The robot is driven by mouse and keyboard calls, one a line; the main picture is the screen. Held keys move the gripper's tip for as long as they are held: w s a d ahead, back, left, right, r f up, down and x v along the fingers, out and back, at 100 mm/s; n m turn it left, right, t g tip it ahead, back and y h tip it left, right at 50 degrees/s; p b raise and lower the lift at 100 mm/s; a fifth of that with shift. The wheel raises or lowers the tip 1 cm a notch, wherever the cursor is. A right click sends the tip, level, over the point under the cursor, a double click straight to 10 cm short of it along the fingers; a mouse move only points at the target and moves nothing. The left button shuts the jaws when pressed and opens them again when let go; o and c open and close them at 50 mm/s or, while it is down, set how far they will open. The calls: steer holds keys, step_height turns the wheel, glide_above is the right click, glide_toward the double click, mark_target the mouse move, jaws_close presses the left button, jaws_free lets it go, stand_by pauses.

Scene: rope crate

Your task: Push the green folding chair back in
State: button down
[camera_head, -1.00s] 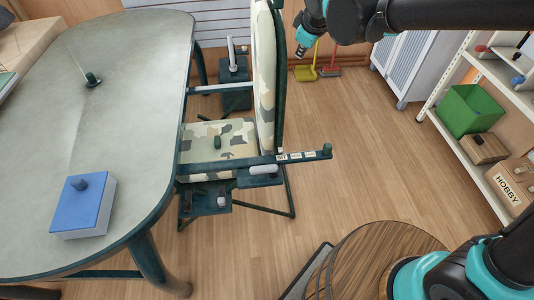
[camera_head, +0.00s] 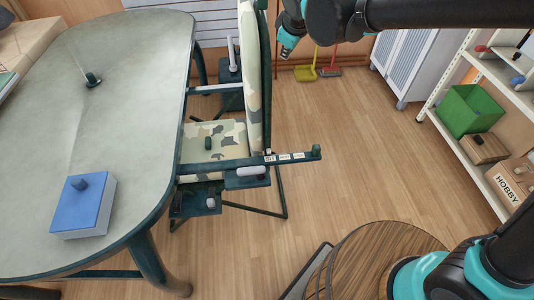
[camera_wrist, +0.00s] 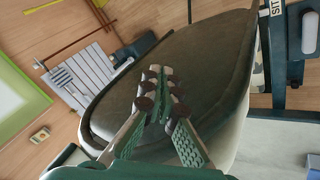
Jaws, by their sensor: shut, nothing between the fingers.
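The green folding chair (camera_head: 230,135) with camouflage cloth stands at the right side of the grey-green table (camera_head: 120,120). Its seat front is partly under the tabletop edge, and its backrest stands upright on the right. My gripper (camera_head: 286,50) is near the top of the backrest, on its right side, in the head view. In the wrist view my gripper (camera_wrist: 163,97) is shut and empty, its fingertips over the dark backrest panel (camera_wrist: 190,70). Whether the fingers touch the panel cannot be told.
A blue box (camera_head: 82,208) and a small dark knob (camera_head: 92,79) are on the table. A round wooden top (camera_head: 375,260) is at front right. A shelf (camera_head: 475,150) with a green crate (camera_head: 470,110) stands right. Open floor lies between chair and shelf.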

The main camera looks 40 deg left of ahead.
mark_target(263, 33)
steer(key=shift+s+a, duration=0.7)
steer(key=shift+s, duration=0.2)
steer(key=shift+s+a, duration=2.55)
steer(key=shift+s, duration=0.3)
steer(key=shift+w+d+r, duration=0.35)
steer(key=shift+w+r, duration=0.05)
steer(key=shift+r, duration=0.6)
steer(key=shift+w+d+r, duration=0.35)
steer(key=shift+w+r, duration=0.05)
steer(key=shift+r, duration=0.65)
steer(key=shift+w+d+r, duration=0.35)
steer(key=shift+w+r, duration=0.05)
steer(key=shift+r, duration=0.6)
